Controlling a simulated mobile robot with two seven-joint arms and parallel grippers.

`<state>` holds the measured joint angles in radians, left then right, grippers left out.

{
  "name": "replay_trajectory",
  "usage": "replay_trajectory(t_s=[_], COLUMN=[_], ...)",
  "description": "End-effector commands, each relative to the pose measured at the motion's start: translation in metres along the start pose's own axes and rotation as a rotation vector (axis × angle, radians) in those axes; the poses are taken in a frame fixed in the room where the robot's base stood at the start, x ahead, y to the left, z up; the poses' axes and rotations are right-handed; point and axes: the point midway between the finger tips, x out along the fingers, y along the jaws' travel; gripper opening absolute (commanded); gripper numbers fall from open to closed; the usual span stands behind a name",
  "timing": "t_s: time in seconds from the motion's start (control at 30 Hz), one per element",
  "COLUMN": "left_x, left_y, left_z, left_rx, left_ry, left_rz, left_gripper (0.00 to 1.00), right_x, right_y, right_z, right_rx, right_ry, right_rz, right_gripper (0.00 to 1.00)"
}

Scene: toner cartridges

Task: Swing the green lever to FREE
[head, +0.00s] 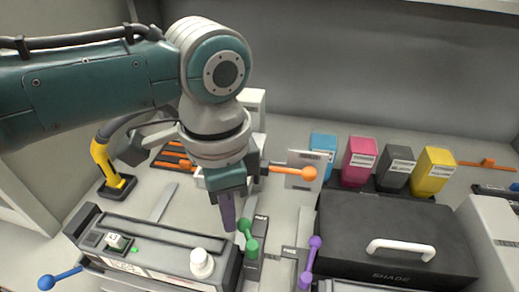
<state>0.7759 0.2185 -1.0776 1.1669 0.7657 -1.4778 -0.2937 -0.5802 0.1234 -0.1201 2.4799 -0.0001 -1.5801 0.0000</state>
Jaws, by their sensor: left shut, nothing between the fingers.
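The green lever (249,240) has a ball at each end and stands on a small dark base right of the long grey-black device. It leans, with its upper ball tipped to the left. The small labels beside it are too small to read surely. My left gripper (229,222) points down, shut and empty, with its tips just left of the lever's upper ball. I cannot tell whether they touch it. My right gripper is not in view.
A purple lever (309,262) stands to the right, beside the black SHADE box (395,235) with its white handle. A white knob (202,263) rises from the device (150,250). A blue-knobbed lever (52,280) is front left.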

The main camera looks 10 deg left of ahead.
Motion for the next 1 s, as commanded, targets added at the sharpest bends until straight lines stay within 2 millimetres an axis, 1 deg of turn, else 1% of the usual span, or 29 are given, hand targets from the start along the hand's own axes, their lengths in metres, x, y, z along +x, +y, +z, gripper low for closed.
replay_trajectory(t_s=[0.17,0.53,0.77,0.87,1.0], left_x=[0.000,0.000,0.001,-0.001,-0.009], left_y=[-0.002,-0.003,-0.004,-0.004,-0.004], left_z=[-0.006,-0.007,-0.013,-0.012,-0.012], left_rx=[0.000,0.000,0.001,0.001,0.001], left_ry=[0.002,0.001,0.002,0.001,0.001], left_rz=[-0.001,-0.001,0.000,0.000,0.000], left_gripper=[0.00,0.00,0.00,0.00,0.00], right_x=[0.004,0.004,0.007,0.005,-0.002], right_y=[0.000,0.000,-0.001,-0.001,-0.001], right_z=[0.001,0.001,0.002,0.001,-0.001], right_rx=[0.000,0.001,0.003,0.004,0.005], right_ry=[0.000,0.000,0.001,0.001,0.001], right_rz=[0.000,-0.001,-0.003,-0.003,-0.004], right_gripper=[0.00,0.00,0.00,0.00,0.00])
